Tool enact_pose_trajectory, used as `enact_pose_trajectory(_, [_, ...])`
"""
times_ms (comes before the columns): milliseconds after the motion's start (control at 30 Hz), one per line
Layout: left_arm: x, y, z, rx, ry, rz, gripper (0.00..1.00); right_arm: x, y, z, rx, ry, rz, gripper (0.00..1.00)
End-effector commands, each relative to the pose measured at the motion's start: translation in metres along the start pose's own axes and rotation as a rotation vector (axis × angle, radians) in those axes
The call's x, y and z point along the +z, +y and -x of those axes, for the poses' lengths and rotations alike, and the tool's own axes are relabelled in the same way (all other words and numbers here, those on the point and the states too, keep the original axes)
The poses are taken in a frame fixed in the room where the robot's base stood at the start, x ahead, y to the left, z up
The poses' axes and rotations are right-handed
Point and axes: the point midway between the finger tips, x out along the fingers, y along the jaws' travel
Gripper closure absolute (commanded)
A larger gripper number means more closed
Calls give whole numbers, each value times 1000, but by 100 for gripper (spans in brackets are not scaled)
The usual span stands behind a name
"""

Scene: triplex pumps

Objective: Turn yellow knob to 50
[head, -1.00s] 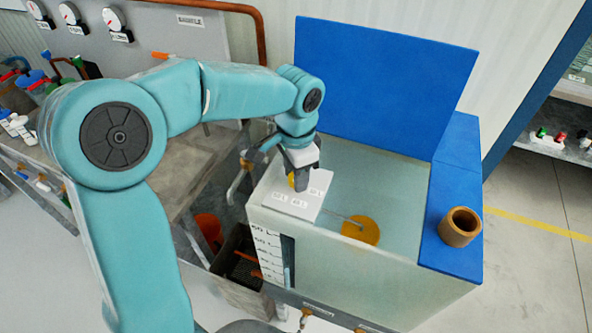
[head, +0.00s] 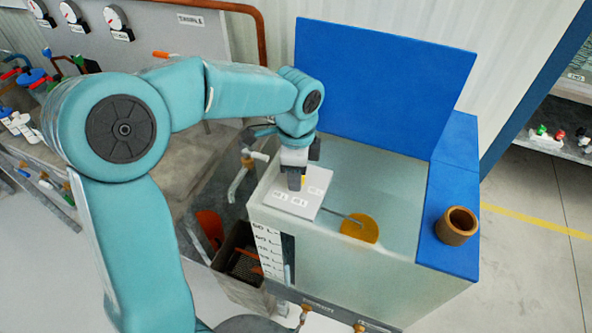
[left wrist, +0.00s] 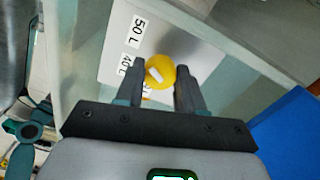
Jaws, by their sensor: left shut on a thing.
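The yellow knob (left wrist: 160,71) sits on a white plate (left wrist: 118,50) on top of the tank and has a short white mark on its face. In the left wrist view, the labels "50 L" (left wrist: 139,30) and "40 L" (left wrist: 124,66) lie to the left of the knob; another label below it is mostly hidden. My left gripper (left wrist: 166,72) has its dark fingers on either side of the knob and is shut on it. In the head view, my left gripper (head: 296,182) points down over the plate and hides most of the knob. My right gripper is not in view.
The glass-sided tank has a raised blue lid (head: 385,85) behind and an orange disc float (head: 360,229) on a rod inside. A brown cup (head: 458,226) stands on the blue ledge at the right. A pipe with a tap (head: 243,178) is close left of my gripper.

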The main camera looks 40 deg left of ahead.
Motion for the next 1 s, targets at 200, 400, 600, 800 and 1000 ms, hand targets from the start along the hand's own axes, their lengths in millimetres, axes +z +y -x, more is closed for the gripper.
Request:
enact_pose_trajectory(200, [-1,-2,2,-8,5,-9,93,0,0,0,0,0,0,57])
enact_pose_trajectory(400, [-1,-2,2,-8,5,-8,93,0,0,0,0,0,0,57])
enact_pose_trajectory(600, [-1,-1,2,-5,3,-8,37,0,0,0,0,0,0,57])
enact_pose_trajectory(800, [0,-1,2,-3,1,-7,37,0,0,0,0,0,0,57])
enact_pose_trajectory(1000, [-1,-1,26,-6,4,-6,37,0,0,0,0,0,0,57])
